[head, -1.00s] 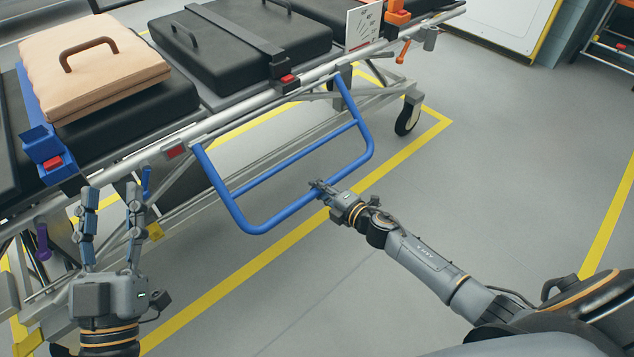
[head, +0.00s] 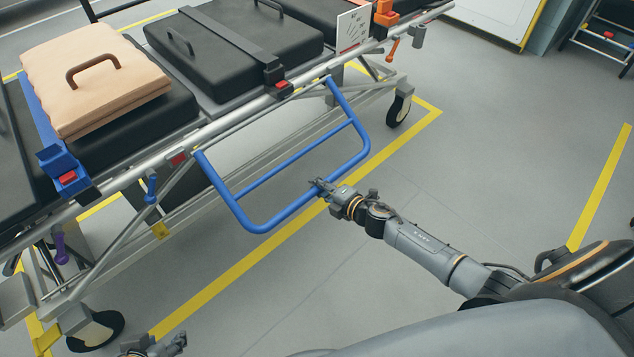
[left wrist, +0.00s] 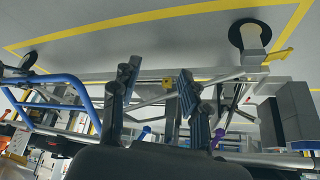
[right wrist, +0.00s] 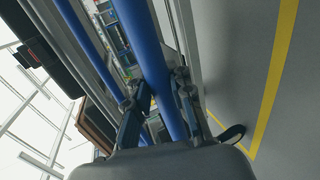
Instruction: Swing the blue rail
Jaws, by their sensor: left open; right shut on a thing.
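The blue rail (head: 262,228) hangs out and down from the near side frame of the stretcher (head: 225,122). My right gripper (head: 318,187) is shut on the rail's outer bar, right of its middle. In the right wrist view the blue bar (right wrist: 150,60) runs between the fingers of my right gripper (right wrist: 158,100). My left gripper (head: 155,347) is only partly in the head view, at the bottom edge. In the left wrist view my left gripper (left wrist: 155,90) is open and empty, and the blue rail (left wrist: 68,80) shows at the left, apart from it.
A beige case (head: 95,85) and black pads lie on the stretcher. A blue clamp (head: 62,170) and a small blue lever (head: 151,188) sit left of the rail. Wheels (head: 95,330) stand at floor level. The floor right of the rail is clear.

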